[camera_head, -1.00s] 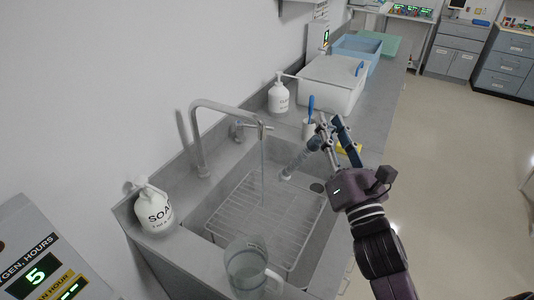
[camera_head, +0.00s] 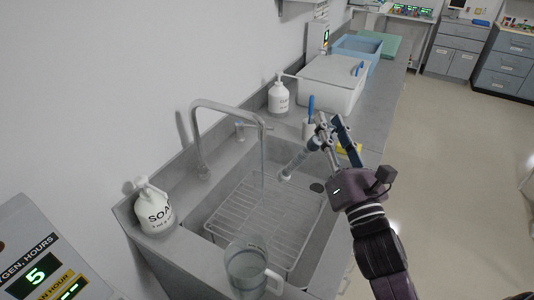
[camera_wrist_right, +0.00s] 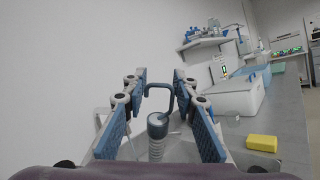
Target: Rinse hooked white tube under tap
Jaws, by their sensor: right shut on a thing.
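The grey-white tube (camera_head: 298,160) slants down and left from my right gripper (camera_head: 326,130), over the sink's far right part. Its pale lower end is to the right of the water stream (camera_head: 262,170), apart from it. The stream falls from the tap (camera_head: 222,107). My right gripper is shut on the tube. In the right wrist view the ribbed tube (camera_wrist_right: 156,130) shows between the fingers (camera_wrist_right: 158,112). A dark hooked shape (camera_wrist_right: 158,88) rises behind its end; I cannot tell whether it belongs to the tube. My left gripper is out of view.
A wire rack (camera_head: 270,212) lies in the sink, with a clear jug (camera_head: 245,268) at the near edge. Soap bottles (camera_head: 152,208) (camera_head: 279,97) stand beside the sink. A cup with a blue brush (camera_head: 310,112), a yellow sponge (camera_wrist_right: 262,143) and a white lidded box (camera_head: 330,85) stand beyond.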

